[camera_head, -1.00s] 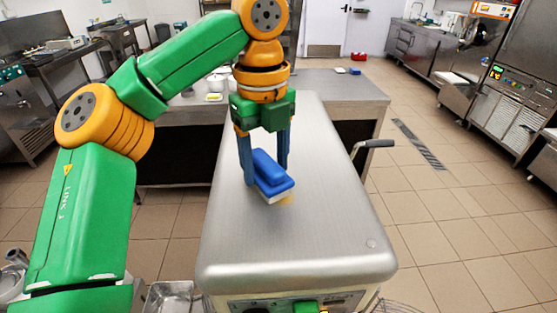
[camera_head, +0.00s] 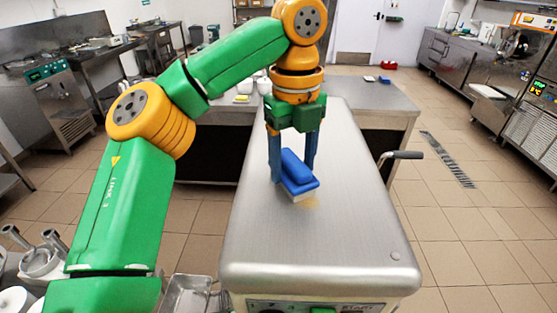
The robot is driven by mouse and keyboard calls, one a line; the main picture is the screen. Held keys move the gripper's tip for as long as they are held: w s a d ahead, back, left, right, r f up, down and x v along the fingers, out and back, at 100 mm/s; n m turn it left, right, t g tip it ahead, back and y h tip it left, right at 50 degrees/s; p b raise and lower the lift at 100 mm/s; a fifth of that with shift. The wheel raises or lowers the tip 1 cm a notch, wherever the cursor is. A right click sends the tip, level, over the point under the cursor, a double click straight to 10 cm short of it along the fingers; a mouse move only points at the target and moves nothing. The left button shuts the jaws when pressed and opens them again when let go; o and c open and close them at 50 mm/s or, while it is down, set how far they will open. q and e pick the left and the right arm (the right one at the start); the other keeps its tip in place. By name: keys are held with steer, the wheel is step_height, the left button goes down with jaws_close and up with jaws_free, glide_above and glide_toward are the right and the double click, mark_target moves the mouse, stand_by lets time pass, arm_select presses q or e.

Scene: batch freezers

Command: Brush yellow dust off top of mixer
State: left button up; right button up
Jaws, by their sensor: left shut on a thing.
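The mixer (camera_head: 320,250) is a long, brushed-metal machine with a smooth, rounded top, in the middle of the head view. A faint patch of yellow dust (camera_head: 312,202) lies on its top, just beside the near end of the brush. My left gripper (camera_head: 293,172) points down over the mixer top, shut on a blue brush (camera_head: 298,168) with a pale underside. The brush is low over the top, at or very near the surface; I cannot tell if it touches. It may hide some dust. My right gripper is not in view.
A crank handle (camera_head: 402,155) sticks out on the mixer's right side. A steel table (camera_head: 385,98) stands behind it. A metal tray (camera_head: 186,295) and steel parts (camera_head: 40,262) are at the lower left. Tiled floor (camera_head: 460,240) is open on the right.

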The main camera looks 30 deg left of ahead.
arm_select(q)
steer(key=shift+w+d, duration=0.7)
steer(key=shift+d, duration=0.35)
steer(key=shift+w+d, duration=0.7)
steer(key=shift+d, duration=0.3)
steer(key=shift+w+d, duration=0.7)
steer(key=shift+d, duration=0.35)
